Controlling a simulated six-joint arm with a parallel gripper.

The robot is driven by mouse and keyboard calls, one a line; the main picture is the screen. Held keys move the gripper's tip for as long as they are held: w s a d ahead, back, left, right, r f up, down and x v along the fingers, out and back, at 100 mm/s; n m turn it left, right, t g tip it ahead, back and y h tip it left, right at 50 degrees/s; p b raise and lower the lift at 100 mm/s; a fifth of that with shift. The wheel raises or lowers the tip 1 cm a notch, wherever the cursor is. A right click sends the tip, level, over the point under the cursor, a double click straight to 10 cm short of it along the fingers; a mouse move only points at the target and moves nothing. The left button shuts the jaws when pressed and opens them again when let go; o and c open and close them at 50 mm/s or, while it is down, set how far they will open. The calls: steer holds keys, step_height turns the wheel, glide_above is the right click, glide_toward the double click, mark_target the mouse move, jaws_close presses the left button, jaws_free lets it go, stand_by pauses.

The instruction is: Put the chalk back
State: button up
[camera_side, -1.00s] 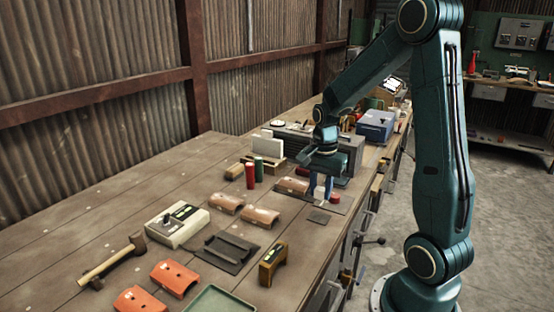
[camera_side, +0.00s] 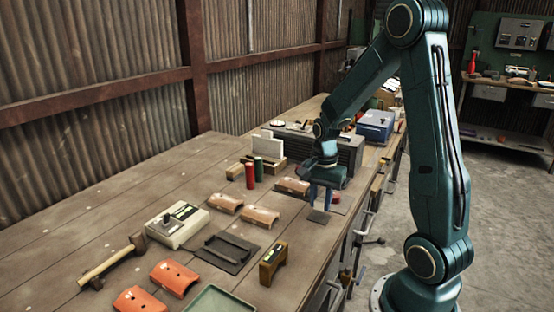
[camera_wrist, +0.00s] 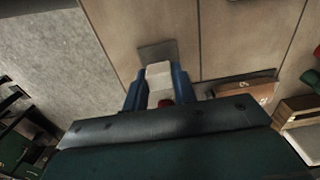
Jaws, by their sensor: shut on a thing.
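My gripper (camera_side: 320,203) has blue fingers and points down, close to a small dark square plate (camera_side: 319,217) near the bench's front edge. In the wrist view the fingers are shut on a pale block (camera_wrist: 159,72), which looks like the chalk. The same dark plate (camera_wrist: 157,51) shows just beyond the block. I cannot tell whether the block touches the plate or bench. A small red thing (camera_wrist: 165,102) shows behind the block, partly hidden by my gripper body.
Brown curved pieces (camera_side: 261,216) lie to the left of my gripper. A red cylinder (camera_side: 250,175) and a green cylinder (camera_side: 258,169) stand further back. A dark tray (camera_side: 228,252), a brown block (camera_side: 273,263) and orange curved pieces (camera_side: 174,277) are nearer the camera.

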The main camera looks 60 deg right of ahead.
steer(key=shift+f, duration=1.3)
steer(key=o, duration=1.1)
steer(key=shift+r, duration=0.1)
step_height(320, 180, up, 14)
steer(key=shift+f, duration=0.2)
